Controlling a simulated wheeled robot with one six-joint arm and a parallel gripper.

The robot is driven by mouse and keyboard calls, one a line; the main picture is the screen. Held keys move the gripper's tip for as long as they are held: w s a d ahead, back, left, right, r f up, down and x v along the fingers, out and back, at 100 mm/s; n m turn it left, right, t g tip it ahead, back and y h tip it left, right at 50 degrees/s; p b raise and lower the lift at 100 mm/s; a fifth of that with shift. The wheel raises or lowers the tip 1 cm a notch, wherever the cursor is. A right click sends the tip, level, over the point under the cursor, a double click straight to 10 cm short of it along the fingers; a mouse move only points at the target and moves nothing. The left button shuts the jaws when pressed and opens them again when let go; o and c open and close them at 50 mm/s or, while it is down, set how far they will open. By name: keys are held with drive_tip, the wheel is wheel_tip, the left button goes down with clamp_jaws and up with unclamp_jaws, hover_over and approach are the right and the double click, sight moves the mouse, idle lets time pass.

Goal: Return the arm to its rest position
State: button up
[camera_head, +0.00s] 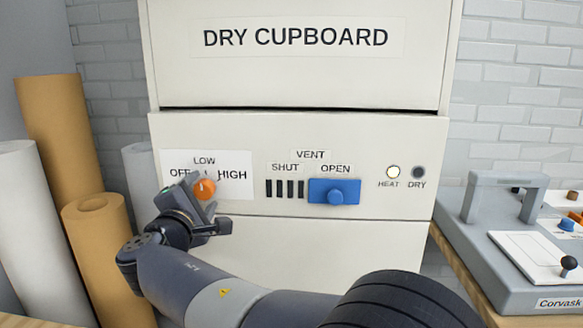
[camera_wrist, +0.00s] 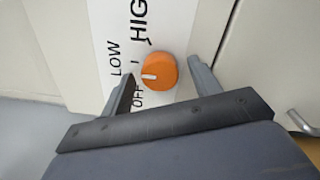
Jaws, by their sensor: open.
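My gripper (camera_head: 207,208) is in front of the dry cupboard's control panel, at the left dial. Its two fingers stand apart on either side of the orange knob (camera_head: 204,189). The wrist view shows the same knob (camera_wrist: 160,71) between the open fingers (camera_wrist: 162,82), with visible gaps on both sides. The knob's white mark points roughly toward the LOW side of the label. My arm reaches in from the bottom of the head view, low and extended.
A blue vent slider (camera_head: 334,191) sits under OPEN. The HEAT lamp (camera_head: 393,172) is lit; the DRY lamp (camera_head: 418,172) is dark. Tall rolls (camera_head: 98,250) stand close left of my arm. A grey handled device (camera_head: 510,240) sits on a bench at right.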

drive_tip(key=shift+f+b, duration=0.15)
drive_tip(key=shift+b, duration=0.3)
drive_tip(key=s, duration=1.1)
drive_tip(key=shift+m, duration=0.3)
drive_tip(key=w, duration=1)
drive_tip(key=shift+w, duration=0.4)
drive_tip(key=shift+w+r+p, duration=0.2)
drive_tip(key=shift+r+p, duration=0.15)
drive_tip(key=shift+p, duration=0.25)
drive_tip(key=shift+s+r+n+p, duration=0.1)
drive_tip(key=shift+s+n+p, duration=0.05)
drive_tip(key=shift+n+p, duration=0.65)
drive_tip(key=n+p, duration=0.4)
drive_tip(key=p, duration=0.4)
drive_tip(key=n+p, duration=0.6)
drive_tip(key=p, duration=0.7)
drive_tip(key=shift+n+p, duration=0.4)
drive_tip(key=shift+p, duration=0.05)
